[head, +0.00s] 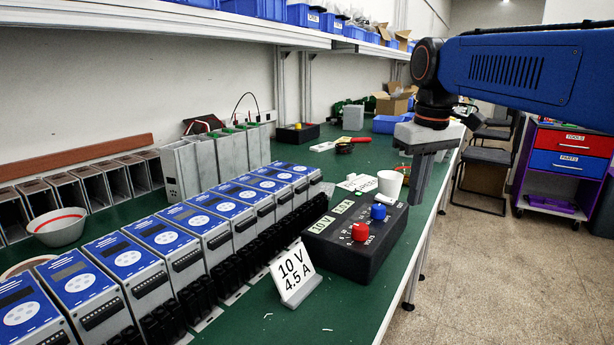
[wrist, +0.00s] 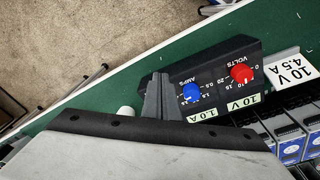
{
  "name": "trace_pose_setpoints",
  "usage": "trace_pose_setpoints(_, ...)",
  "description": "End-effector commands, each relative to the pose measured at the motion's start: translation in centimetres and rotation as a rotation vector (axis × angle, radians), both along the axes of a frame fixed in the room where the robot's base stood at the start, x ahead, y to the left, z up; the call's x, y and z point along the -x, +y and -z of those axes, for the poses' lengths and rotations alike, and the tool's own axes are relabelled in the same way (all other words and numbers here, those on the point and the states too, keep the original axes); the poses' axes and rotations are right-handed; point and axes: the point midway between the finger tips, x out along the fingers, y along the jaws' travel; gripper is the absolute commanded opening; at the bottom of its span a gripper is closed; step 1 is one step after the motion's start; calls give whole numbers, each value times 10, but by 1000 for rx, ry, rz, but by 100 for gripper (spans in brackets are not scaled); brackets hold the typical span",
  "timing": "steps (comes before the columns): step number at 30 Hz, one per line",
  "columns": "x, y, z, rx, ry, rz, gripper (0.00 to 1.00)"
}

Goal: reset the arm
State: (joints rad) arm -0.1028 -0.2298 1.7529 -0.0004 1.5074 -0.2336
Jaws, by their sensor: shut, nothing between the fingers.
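My blue arm (head: 530,68) reaches in from the right in the head view. My gripper (head: 420,200) points down above the bench's right edge, just right of the black power supply box (head: 340,250). Its fingers are shut and empty, and they also show in the wrist view (wrist: 158,90). The box has a red knob (head: 360,232) and a blue knob (head: 378,212); both show in the wrist view, the blue one (wrist: 191,92) nearer the fingers. The fingers appear apart from the knobs.
A sign reading 10 V 4.5 A (head: 297,277) stands in front of the box. A white cup (head: 390,184) stands behind it. Rows of blue-faced soft starters (head: 160,238) fill the left of the green bench (head: 365,320). Open floor (head: 500,270) lies to the right.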

Motion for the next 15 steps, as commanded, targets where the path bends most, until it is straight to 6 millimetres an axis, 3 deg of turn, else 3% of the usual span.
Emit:
trace_pose_setpoints(1,16,-5,10,-2,-16,19,0)
trace_pose_setpoints(8,73,-20,59,-20,-99,108,0)
trace_pose_setpoints(15,132,-32,123,-41,-183,201,0)
